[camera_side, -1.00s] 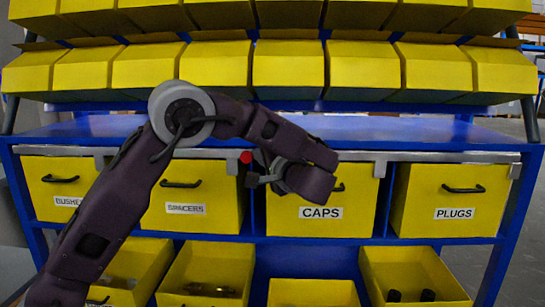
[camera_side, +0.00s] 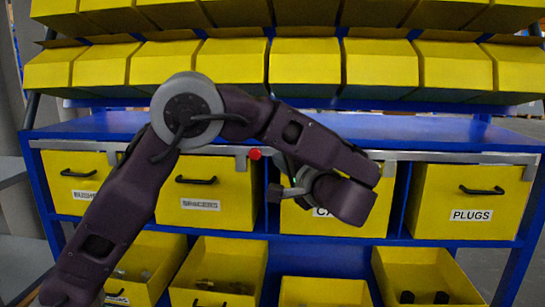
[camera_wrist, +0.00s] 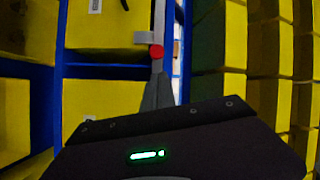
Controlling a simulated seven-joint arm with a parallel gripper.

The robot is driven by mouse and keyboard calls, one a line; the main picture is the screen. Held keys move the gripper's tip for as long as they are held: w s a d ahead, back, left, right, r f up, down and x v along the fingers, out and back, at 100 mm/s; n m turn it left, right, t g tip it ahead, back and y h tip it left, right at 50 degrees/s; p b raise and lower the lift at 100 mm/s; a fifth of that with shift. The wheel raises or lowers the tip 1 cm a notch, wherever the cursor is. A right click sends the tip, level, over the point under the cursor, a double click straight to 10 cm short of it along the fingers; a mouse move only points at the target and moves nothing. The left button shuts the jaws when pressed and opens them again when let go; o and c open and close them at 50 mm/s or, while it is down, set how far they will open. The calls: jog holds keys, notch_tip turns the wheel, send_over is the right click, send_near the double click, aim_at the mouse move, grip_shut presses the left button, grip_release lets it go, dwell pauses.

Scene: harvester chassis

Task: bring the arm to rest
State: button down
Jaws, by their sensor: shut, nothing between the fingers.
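My arm stretches across the front of a blue workbench in the side view, with its wrist in front of the yellow bin labelled CAPS (camera_side: 388,205). In the wrist view my gripper (camera_wrist: 158,80) shows as a grey tapered pair of fingers pressed together, empty, beyond a dark body with a green light. The fingers point toward the bench rail, and a red knob (camera_wrist: 156,51) appears just past their tips. I cannot tell how far apart they are.
The blue bench top (camera_side: 440,128) is bare. The SPACERS bin (camera_side: 225,180) and PLUGS bin (camera_side: 500,178) sit below the metal rail (camera_side: 460,157). Open yellow bins with small parts are lower down. Rows of yellow bins (camera_side: 305,65) stand above.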

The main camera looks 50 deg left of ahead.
jog(key=shift+v, duration=0.85)
jog(key=s+a+f+g+h, duration=0.25)
jog(key=s+h, duration=0.25)
jog(key=s, duration=0.4)
jog(key=s+a+f+g+h, duration=0.1)
jog(key=s+f+h, duration=0.3)
jog(key=s, duration=0.5)
jog(key=s+d+f+t+h, duration=0.1)
jog(key=s+d+t+h, duration=0.3)
jog(key=s+d+h, duration=0.3)
jog(key=s+d, duration=0.2)
jog(key=d, duration=0.1)
jog(key=shift+s+f+n+h, duration=0.15)
jog(key=shift+f+n+h, duration=0.1)
jog(key=shift+n+h, duration=0.05)
jog(key=c, duration=2.1)
grip_release()
jog(key=shift+d, duration=0.1)
